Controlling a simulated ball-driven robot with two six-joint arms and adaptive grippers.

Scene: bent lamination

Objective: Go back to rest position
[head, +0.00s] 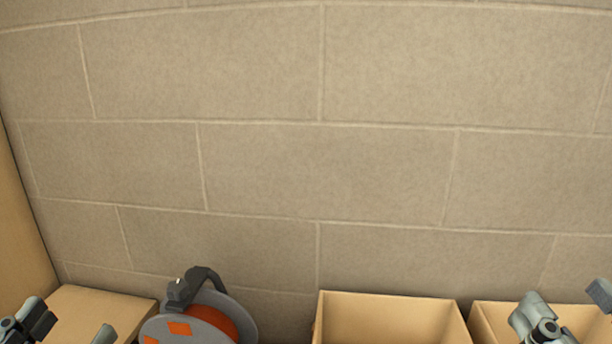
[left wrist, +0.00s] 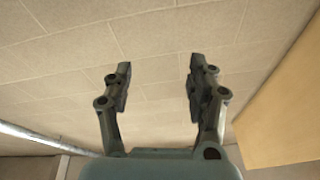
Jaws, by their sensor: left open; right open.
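My left gripper (head: 72,322) shows at the lower left of the head view, with its fingers apart, in front of a closed cardboard box. In the left wrist view my left gripper (left wrist: 158,85) is open and empty, its two fingers spread with only wall blocks behind them. My right gripper (head: 568,305) is at the lower right of the head view, open, in front of an open cardboard box. Nothing shows between its fingers. Most of both arms lies below the picture's edge.
A grey and orange cable reel (head: 200,315) stands beside the closed box (head: 98,308). Two open boxes are to the right, a middle one (head: 390,312) and a right one (head: 488,318). A block wall (head: 300,170) fills the back. A tan panel (head: 22,235) edges the left.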

